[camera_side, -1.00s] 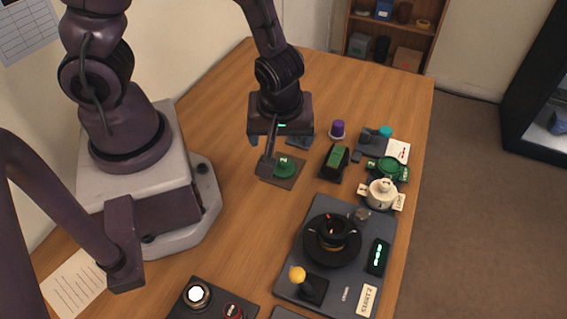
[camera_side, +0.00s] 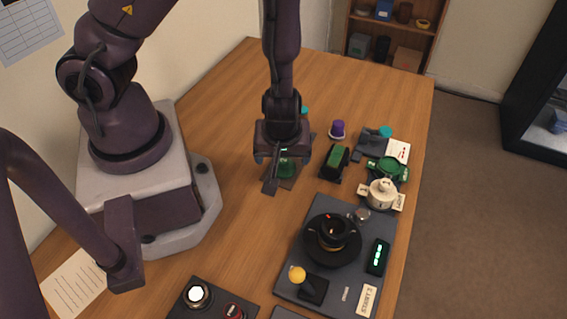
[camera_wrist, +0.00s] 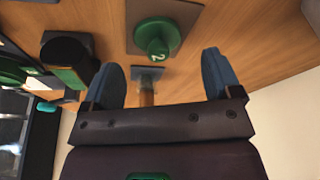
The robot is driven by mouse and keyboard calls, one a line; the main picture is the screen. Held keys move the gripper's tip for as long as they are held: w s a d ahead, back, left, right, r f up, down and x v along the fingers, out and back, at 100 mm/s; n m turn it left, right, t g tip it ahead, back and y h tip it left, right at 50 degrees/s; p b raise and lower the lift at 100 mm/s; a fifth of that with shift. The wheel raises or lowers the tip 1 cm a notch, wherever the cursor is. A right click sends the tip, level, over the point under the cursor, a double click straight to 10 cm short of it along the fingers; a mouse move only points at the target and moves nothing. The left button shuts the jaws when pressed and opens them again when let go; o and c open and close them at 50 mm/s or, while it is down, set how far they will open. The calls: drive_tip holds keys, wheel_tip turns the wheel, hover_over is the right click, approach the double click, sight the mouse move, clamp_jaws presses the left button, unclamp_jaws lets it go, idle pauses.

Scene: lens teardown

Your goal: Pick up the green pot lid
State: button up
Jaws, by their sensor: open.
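The green pot lid (camera_side: 289,169) lies on a small dark mat near the middle of the table, partly hidden by my gripper in the side view. In the wrist view the lid (camera_wrist: 155,39) is a green disc with a raised round knob marked 2. My gripper (camera_side: 280,167) points down, close to the lid. Its blue-grey fingers are spread and empty in the wrist view (camera_wrist: 163,68), and the lid sits beyond their tips, not between them. A green pot with side handles (camera_side: 388,168) stands at the right.
A cream pot (camera_side: 382,192) stands just in front of the green pot. A black block with a green top (camera_side: 335,161) is right of the lid, and a purple-topped item (camera_side: 337,129) is behind it. A dark panel (camera_side: 320,286) fills the front right. Table left of the lid is clear.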

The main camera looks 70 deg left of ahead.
sight(284, 160)
drive_tip(key=shift+x, duration=1.85)
drive_tip(key=shift+w, duration=0.15)
drive_tip(key=shift+c, duration=0.5)
drive_tip(key=c, duration=0.8)
